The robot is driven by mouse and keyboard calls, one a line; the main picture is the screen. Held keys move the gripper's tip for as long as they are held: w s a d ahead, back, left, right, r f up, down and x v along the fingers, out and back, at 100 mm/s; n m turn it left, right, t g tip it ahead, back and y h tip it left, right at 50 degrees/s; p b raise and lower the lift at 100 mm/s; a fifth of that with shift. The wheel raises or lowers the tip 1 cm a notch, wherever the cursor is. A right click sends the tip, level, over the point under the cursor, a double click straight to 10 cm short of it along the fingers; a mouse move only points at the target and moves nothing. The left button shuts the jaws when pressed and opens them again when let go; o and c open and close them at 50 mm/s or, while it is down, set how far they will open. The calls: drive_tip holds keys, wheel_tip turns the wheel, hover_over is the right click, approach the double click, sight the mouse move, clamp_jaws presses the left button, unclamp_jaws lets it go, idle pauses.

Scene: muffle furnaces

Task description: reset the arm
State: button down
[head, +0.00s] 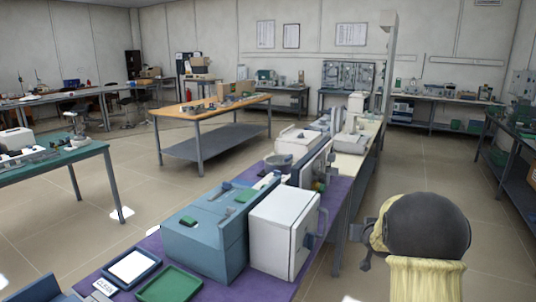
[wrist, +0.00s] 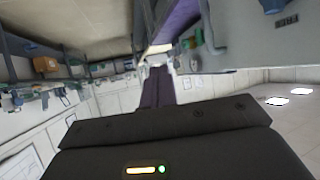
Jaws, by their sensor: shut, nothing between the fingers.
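My gripper shows in the wrist view (wrist: 158,88) as dark fingers pressed together above its wide black body, with nothing between them. In the head view my arm is at the lower right, with a cream sleeve and a dark rounded joint; a small grey part of its end (head: 366,262) sticks out on the left side. It is right of the furnace bench, in the air over the aisle, and apart from the furnace. The blue-grey muffle furnace (head: 195,245) stands on the bench with its white front (head: 272,240) facing right. Much of my gripper is hidden by my arm.
The purple-topped bench (head: 232,289) carries a green tray (head: 168,285), a blue-rimmed tray (head: 131,268) and more equipment farther back. A wooden-topped table (head: 215,108) stands behind. A green-topped table (head: 60,165) is at left. The floor aisle (head: 425,165) right of the bench is clear.

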drive_tip(key=s+a+f+n+g+y, duration=0.1)
drive_tip(key=s+a+f+g, duration=0.3)
drive_tip(key=s, duration=0.7)
drive_tip(key=s+a+g, duration=0.2)
drive_tip(key=s+a, duration=0.3)
drive_tip(key=s, duration=0.7)
drive_tip(key=s+a+f+n+g+y, duration=0.1)
drive_tip(key=s+a+f+g, duration=0.3)
drive_tip(key=s, duration=0.7)
wheel_tip(320, 180, up, 15)
drive_tip(key=s+a+p, duration=0.1)
drive_tip(key=p, duration=1.2)
drive_tip(key=shift+a+t, duration=0.15)
drive_tip(key=shift+t, duration=0.15)
